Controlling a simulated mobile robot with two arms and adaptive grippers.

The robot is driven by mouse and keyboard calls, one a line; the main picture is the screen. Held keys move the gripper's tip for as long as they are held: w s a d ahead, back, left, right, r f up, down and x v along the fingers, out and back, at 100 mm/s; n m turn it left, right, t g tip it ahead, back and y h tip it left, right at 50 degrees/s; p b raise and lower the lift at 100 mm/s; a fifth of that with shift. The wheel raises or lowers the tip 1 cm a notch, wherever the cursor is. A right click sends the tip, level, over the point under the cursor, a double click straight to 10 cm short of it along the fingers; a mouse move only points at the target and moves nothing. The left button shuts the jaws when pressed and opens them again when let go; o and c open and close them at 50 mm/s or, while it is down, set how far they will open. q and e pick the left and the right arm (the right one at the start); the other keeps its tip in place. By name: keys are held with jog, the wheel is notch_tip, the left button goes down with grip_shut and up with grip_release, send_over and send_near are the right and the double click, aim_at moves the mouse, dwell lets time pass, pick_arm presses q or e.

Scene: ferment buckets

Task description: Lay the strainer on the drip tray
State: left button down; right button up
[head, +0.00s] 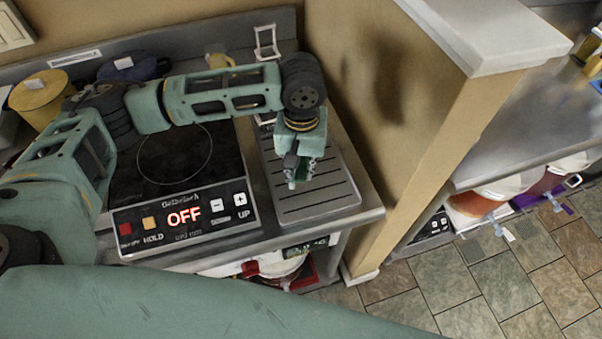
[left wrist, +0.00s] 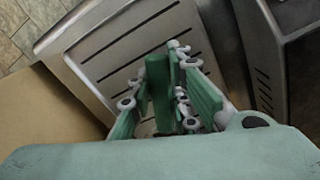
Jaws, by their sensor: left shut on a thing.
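The drip tray (head: 325,200) is a grey metal slotted plate right of the hob on the counter. It also fills the upper left of the left wrist view (left wrist: 90,68). My left gripper (head: 301,178) points down over the tray, near its middle. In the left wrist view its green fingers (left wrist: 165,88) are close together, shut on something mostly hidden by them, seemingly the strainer. The strainer's outline cannot be made out, and whether it touches the tray cannot be told. My right gripper is not in view.
The hob (head: 178,165) with its OFF display stands left of the tray. A tan wall (head: 375,110) rises close on the right. A yellow pot (head: 40,98), a blue pot (head: 130,68) and a pale wire-like stand (head: 267,50) are behind. Tray slots around the gripper look clear.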

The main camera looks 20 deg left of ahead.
aim_at(301, 186)
pick_arm(q)
jog(key=shift+a+f, duration=0.1)
jog(key=shift+f, duration=0.6)
notch_tip(301, 186, down, 2)
jog(key=shift+f+p, duration=0.15)
jog(key=shift+p, duration=0.3)
jog(key=shift+w+f, duration=0.1)
jog(key=shift+f, duration=0.2)
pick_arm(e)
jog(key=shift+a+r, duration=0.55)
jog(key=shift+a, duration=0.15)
pick_arm(q)
jog(key=c, duration=1.9)
grip_release()
jog(key=shift+c, duration=0.2)
jog(key=o, duration=0.3)
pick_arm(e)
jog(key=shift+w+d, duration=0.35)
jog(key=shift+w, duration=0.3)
